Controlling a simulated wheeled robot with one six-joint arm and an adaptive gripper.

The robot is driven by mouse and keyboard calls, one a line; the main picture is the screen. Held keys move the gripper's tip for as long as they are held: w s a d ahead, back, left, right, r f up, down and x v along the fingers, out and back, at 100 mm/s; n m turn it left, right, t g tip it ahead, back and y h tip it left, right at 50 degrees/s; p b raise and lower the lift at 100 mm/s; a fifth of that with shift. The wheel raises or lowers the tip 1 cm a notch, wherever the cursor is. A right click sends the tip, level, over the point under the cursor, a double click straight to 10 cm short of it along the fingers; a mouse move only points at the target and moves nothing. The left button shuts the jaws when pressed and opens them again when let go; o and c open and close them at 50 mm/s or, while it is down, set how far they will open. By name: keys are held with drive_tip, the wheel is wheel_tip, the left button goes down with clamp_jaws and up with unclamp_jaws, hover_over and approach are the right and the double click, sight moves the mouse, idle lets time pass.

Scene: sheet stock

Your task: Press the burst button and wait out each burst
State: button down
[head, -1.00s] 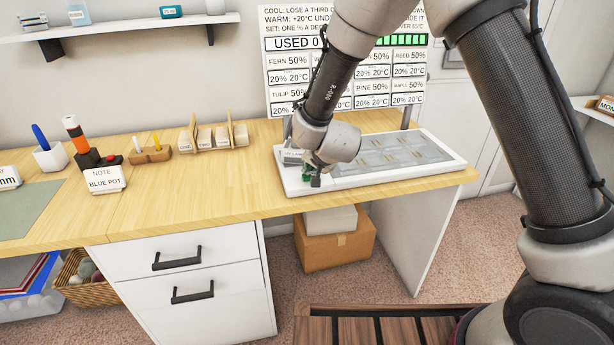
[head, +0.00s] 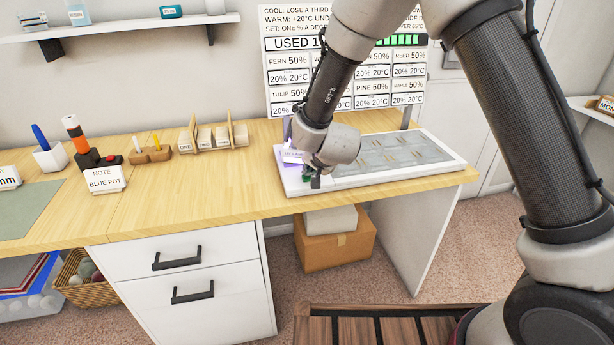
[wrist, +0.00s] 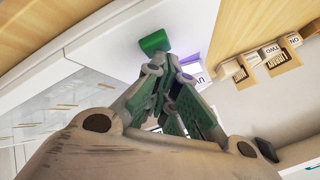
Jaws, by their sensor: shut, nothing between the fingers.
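The green burst button (head: 306,178) is on the front left of a white exposure tray (head: 400,178); it also shows in the wrist view (wrist: 155,41). My gripper (head: 314,180) points down at it, shut and empty. In the wrist view the fingertips (wrist: 158,66) are right at the button's edge; I cannot tell whether they press it. Behind the button a labelled UV lamp block (head: 291,156) glows purple, partly hidden by my wrist. The board (head: 290,44) behind reads "USED 1", partly covered by my arm, with a green bar at its right.
Pale sheets (head: 395,150) lie in the tray. On the desk to the left stand wooden card holders (head: 212,138), a small peg block (head: 152,153), a "NOTE BLUE POT" card (head: 105,179) and a pen cup (head: 50,157). The desk between card and tray is clear.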

drive_tip(key=shift+r, duration=0.8)
wheel_tip(320, 180, up, 5)
drive_tip(key=shift+r, duration=0.1)
idle(0.6)
